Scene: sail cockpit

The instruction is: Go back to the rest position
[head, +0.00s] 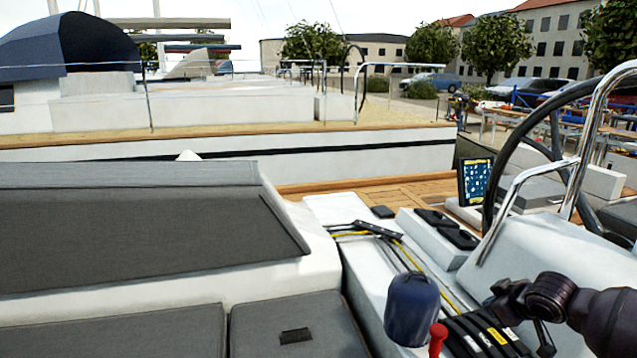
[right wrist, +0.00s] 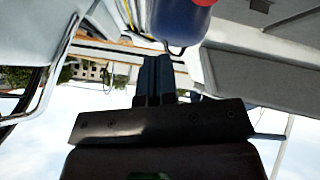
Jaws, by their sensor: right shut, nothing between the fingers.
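My right gripper (head: 494,296) is in the lower right of the head view, above the rope clutches and to the right of the blue-covered winch (head: 411,308). In the right wrist view its two dark fingers (right wrist: 153,78) are together with nothing between them. That view is upside down, and the blue winch cover (right wrist: 185,16) shows at its top, near the fingertips but apparently apart from them. My left gripper is not in view.
Black rope clutches (head: 480,335) and a red knob (head: 437,335) stand beside the winch. A steering wheel (head: 520,150), a steel rail (head: 590,130) and a chart screen (head: 474,182) are at right. Grey cushions (head: 130,335) lie at left.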

